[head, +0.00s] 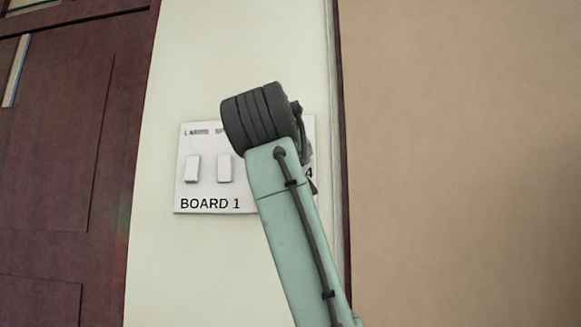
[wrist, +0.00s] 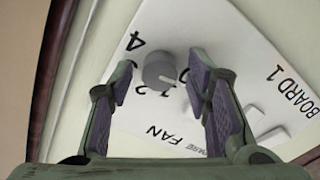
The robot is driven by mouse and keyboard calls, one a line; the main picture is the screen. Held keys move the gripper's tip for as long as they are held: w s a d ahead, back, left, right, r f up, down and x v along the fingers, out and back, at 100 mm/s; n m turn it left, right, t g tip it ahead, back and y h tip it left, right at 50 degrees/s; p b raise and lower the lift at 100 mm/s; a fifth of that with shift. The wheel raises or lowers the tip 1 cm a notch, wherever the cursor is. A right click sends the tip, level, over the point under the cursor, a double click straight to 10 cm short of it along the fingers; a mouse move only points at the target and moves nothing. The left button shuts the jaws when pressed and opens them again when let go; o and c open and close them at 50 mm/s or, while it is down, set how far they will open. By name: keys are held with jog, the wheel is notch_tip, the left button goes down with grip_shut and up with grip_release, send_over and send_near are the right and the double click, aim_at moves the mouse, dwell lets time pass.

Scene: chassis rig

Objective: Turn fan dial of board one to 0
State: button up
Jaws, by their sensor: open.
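Board 1 (head: 207,185) is a white wall panel with its right part hidden behind my arm in the head view. It also fills much of the wrist view (wrist: 225,40), seen tilted. The fan dial (wrist: 158,72) is a grey round knob with a light mark on its lower right face, beside the printed FAN label. A "4" and a "2" show near the dial; its exact setting is hard to read. My gripper (wrist: 161,67) is open, with one finger on each side of the dial and a visible gap to it on both sides. Its fingers are hidden in the head view.
Two white rocker switches (head: 191,168) (head: 224,167) sit left of my arm on the board. A dark red door (head: 60,170) stands on the left. A tan surface (head: 460,160) lies right of the pale wall strip (head: 185,270).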

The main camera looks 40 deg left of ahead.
jog(key=v, duration=1.1)
jog(key=shift+s+d, duration=0.25)
jog(key=shift+s, duration=0.05)
jog(key=shift+a, duration=0.1)
